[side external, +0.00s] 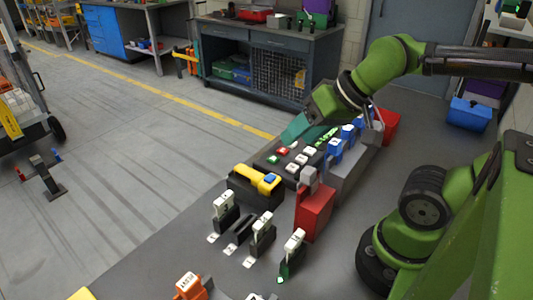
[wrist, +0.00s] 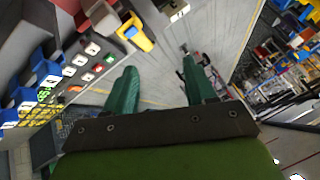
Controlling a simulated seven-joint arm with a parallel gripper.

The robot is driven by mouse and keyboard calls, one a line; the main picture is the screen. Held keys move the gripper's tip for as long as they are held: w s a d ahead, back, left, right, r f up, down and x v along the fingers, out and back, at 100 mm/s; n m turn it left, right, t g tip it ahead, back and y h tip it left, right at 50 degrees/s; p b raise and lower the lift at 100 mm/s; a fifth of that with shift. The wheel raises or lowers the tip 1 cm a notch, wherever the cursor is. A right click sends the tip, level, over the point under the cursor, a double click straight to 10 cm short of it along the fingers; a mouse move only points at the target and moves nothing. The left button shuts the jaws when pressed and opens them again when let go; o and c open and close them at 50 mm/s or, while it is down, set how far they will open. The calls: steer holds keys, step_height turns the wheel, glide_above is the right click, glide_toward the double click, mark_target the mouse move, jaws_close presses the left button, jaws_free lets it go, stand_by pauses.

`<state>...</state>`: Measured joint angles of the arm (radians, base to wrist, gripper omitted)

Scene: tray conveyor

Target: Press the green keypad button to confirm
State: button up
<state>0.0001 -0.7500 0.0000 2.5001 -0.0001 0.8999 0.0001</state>
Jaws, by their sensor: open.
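The dark keypad (side external: 262,162) sits on the grey bench in the side view. It carries small white, red and green buttons. The green button (side external: 272,160) is at the left end of its row, beside a red button (side external: 283,151). In the wrist view the green button (wrist: 110,58) shows left of my fingers. My gripper (side external: 294,132) has teal fingers and hangs above the far side of the keypad, apart from the buttons as far as I can tell. The wrist view shows its two fingers (wrist: 158,72) spread with nothing between them.
A red block (side external: 313,210) and several labelled switches (side external: 262,232) stand nearer the camera. Blue units (side external: 335,150) line the right side. Open floor lies left of the bench.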

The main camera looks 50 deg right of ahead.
jaws_close()
stand_by(1.6)
